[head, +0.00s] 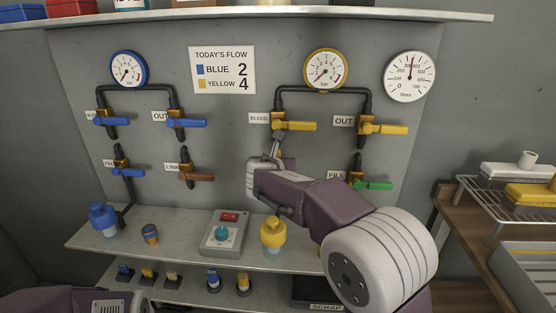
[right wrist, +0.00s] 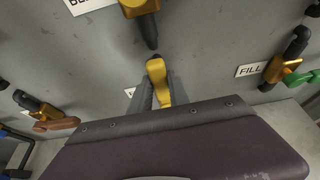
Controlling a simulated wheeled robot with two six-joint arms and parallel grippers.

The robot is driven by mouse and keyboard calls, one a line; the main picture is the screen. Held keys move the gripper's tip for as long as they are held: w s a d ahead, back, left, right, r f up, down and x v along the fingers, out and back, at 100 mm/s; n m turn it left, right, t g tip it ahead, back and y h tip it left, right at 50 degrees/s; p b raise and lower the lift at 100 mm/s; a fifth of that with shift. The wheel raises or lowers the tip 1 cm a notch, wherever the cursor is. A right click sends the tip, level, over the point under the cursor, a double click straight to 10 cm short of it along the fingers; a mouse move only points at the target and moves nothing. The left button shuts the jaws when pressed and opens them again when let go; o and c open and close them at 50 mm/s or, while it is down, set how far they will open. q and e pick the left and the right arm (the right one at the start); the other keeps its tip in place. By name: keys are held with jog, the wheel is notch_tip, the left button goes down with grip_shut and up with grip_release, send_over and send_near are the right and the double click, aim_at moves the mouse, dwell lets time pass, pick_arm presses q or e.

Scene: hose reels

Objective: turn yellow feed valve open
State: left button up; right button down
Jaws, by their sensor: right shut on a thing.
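The yellow feed valve handle (right wrist: 156,72) shows in the right wrist view, below a dark vertical pipe. My right gripper (right wrist: 155,95) is shut on this handle, with grey fingers on either side of it. The label beside it is mostly hidden by a finger. In the head view my right gripper (head: 275,150) reaches up to the right half of the panel, below the yellow bleed valve (head: 298,126), and hides the feed valve. Only a small part of my left arm shows at the bottom left; its gripper is out of view.
The yellow out valve (head: 385,129) and green fill valve (head: 375,185) are to the right. The brown link valve (head: 197,177) is to the left, with blue valves (head: 110,121) beyond. A control box (head: 223,232) and a yellow bottle (head: 273,233) stand on the shelf below.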

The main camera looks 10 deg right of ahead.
jog(key=shift+f, duration=0.2)
jog(key=c, duration=1.2)
grip_release()
jog(key=shift+c, duration=0.2)
jog(key=shift+r, duration=0.1)
jog(key=p+v, duration=0.1)
jog(key=v, duration=0.8)
jog(key=shift+a, duration=0.1)
